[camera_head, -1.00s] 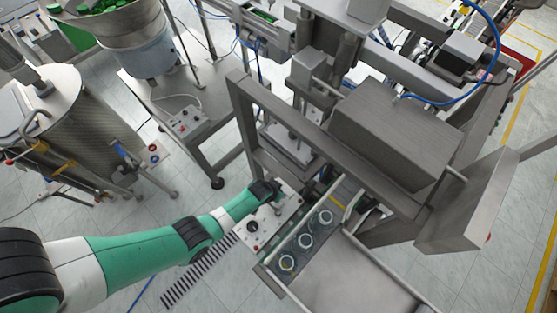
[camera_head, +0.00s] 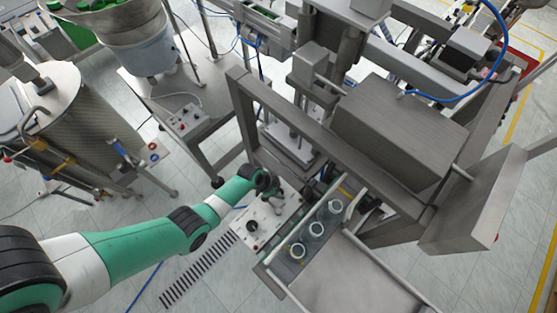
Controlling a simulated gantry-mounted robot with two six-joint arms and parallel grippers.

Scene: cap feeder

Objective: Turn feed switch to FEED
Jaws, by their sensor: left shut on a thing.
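A white control panel (camera_head: 245,236) stands beside the conveyor at the lower middle of the head view. It carries a large black round knob (camera_head: 252,227) and several small controls. My left gripper (camera_head: 274,197), on the green and white arm from the left, is over the upper end of this panel. It is shut on a small control there, which looks to be the feed switch. The fingers hide most of the switch, so its position and label cannot be read. My right gripper is out of view.
A steel frame (camera_head: 280,108) rises just behind my gripper. A feeder stand with another small control box (camera_head: 186,119) is at upper left.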

